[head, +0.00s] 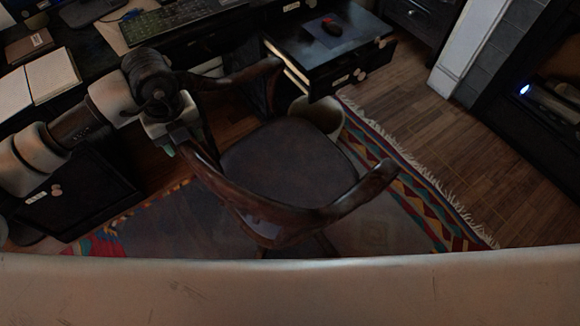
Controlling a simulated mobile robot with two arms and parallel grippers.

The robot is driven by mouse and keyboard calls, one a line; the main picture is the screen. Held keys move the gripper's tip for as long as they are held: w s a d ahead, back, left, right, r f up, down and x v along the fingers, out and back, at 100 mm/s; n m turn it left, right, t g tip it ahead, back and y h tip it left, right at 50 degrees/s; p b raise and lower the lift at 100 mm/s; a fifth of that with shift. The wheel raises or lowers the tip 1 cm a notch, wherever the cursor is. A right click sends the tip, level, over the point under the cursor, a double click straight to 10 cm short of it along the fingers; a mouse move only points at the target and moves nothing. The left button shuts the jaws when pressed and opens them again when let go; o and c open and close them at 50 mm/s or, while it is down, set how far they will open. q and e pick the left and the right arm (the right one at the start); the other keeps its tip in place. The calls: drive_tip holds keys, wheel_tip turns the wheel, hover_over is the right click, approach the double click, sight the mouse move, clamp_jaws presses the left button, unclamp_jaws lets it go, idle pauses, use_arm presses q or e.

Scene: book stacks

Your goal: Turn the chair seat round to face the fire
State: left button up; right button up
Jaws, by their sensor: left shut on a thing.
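The wooden chair (288,168) has a dark padded seat and a curved brown backrest (290,215) on the side nearest me. Its seat front points up the picture toward the desk. My left gripper (182,143) is at the left end of the curved wooden rail and is shut on it; the fingertips are partly hidden. The fireplace (545,85), dark with a small blue light, is at the right edge. My right gripper is not in view.
A dark desk (215,20) with a keyboard (165,22) stands behind the chair. A patterned rug (405,185) lies underneath. Wooden floor (430,120) at right is clear.

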use_arm(q)
drive_tip(key=shift+s, duration=0.1)
drive_tip(key=shift+w+a+f+m+b, duration=0.1)
drive_tip(key=shift+w+a+m+b, duration=0.2)
drive_tip(key=shift+w+b, duration=0.15)
drive_tip(key=shift+w+a+f+m+b, duration=0.1)
drive_tip(key=shift+w+a+m+b, duration=0.2)
drive_tip(key=shift+w, duration=0.2)
drive_tip(key=shift+o, duration=0.2)
drive_tip(key=shift+w+a+r+m+b, duration=0.1)
drive_tip(key=shift+w+a+m+b, duration=0.2)
drive_tip(key=shift+w, duration=0.2)
drive_tip(key=shift+w+a+r+m+b, duration=0.1)
drive_tip(key=shift+w+a+m+b, duration=0.15)
drive_tip(key=shift+w+m, duration=0.2)
drive_tip(key=shift+w+a+f+m+b, duration=0.1)
drive_tip(key=shift+w+a+m+b, duration=0.1)
drive_tip(key=shift+w+m+b, duration=0.3)
drive_tip(key=shift+w+a+f+m+b, duration=0.1)
drive_tip(key=shift+w+a+b, duration=0.05)
drive_tip(key=shift+w, duration=0.5)
drive_tip(key=shift+o, duration=0.2)
drive_tip(key=shift+w+a+r+m+b, duration=0.1)
drive_tip(key=shift+w+a+m+b, duration=0.2)
drive_tip(key=shift+w, duration=0.2)
drive_tip(key=shift+w+a+r+m, duration=0.15)
drive_tip(key=shift+w+r+m, duration=0.1)
drive_tip(key=shift+w, duration=0.1)
